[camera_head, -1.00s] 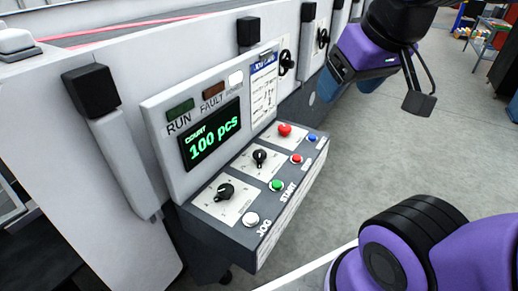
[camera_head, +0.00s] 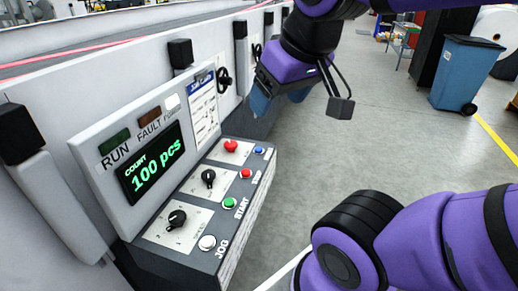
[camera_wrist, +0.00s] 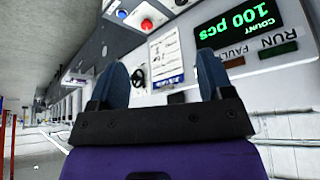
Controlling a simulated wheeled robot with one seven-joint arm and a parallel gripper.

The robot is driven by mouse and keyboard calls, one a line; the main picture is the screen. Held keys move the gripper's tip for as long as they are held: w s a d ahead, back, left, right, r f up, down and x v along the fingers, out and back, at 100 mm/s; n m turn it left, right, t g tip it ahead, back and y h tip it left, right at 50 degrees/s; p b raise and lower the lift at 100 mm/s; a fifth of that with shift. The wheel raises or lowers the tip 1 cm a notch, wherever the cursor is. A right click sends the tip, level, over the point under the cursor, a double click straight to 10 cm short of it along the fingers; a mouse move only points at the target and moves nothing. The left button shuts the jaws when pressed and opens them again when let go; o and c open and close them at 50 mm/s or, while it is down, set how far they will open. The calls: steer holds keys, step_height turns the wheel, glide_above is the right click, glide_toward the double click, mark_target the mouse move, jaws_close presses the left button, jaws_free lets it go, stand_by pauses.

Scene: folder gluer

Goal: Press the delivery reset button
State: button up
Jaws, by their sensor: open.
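The control panel (camera_head: 222,205) has a small blue button (camera_head: 259,151) at its far end, beside a red mushroom button (camera_head: 231,146). I cannot read the blue button's label. The blue button also shows upside down at the top of the wrist view (camera_wrist: 121,14), with the red one (camera_wrist: 147,24) next to it. My gripper (camera_head: 278,98) is open and empty, above and beyond the panel's far end, apart from the buttons. Its two blue fingers frame the wrist view (camera_wrist: 163,70), with nothing between them.
The panel also bears a white JOG button (camera_head: 207,243), a green START button (camera_head: 229,203), a red button (camera_head: 245,173) and two black knobs. A display (camera_head: 151,162) reads 100 pcs. A blue bin (camera_head: 466,75) stands on the floor at right. Open floor lies right of the panel.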

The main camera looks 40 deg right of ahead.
jaws_close()
stand_by(1.5)
